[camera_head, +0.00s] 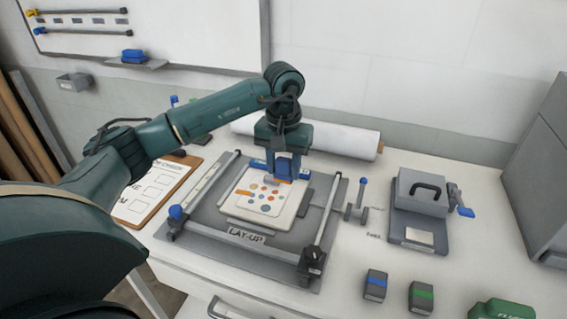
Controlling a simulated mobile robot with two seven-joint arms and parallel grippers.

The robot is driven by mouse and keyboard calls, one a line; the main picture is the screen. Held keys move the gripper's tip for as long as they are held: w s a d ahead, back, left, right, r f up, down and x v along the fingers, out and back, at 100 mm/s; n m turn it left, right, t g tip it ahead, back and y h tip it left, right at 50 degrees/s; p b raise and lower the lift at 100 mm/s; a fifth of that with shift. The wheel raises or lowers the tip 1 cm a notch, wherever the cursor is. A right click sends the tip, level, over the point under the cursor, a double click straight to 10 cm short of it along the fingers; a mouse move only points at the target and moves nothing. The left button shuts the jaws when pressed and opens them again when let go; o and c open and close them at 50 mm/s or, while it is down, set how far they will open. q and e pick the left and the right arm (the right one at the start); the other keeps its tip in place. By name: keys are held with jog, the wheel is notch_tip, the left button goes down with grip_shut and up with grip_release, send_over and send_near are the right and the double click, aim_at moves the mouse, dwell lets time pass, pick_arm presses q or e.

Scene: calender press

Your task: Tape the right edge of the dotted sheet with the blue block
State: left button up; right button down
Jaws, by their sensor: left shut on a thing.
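The dotted sheet (262,198), pale with coloured dots, lies on a light board (275,221) in the grey lay-up frame (207,229). A short orange strip (244,192) is at its left edge. A grey block with a blue band (376,284) stands on the table at front right, apart from the gripper. My right gripper is not in view.
A grey block with a green band (421,296) stands beside the blue-banded one. A white roll (340,140) lies behind the frame. A clipboard (157,190) is at left.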

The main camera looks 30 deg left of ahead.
aim_at(284, 203)
pick_arm(q)
jog(key=shift+d+f, duration=0.1)
jog(key=shift+f, duration=0.5)
notch_tip(284, 203, down, 4)
jog(key=shift+r+b, duration=0.1)
jog(key=shift+b, duration=1.1)
jog(key=shift+f+b, duration=0.45)
jog(key=shift+f, duration=0.45)
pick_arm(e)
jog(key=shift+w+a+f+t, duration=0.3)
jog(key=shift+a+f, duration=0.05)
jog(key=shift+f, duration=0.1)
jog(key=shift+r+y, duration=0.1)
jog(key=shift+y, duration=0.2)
pick_arm(q)
jog(key=shift+b, duration=0.35)
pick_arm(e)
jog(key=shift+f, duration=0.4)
pick_arm(q)
jog(key=shift+f, duration=0.25)
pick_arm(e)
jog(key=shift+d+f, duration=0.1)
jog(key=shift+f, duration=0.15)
pick_arm(q)
jog(key=shift+f+b, duration=0.35)
jog(key=shift+b, duration=0.15)
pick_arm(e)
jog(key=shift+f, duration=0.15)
pick_arm(q)
jog(key=shift+r, duration=0.15)
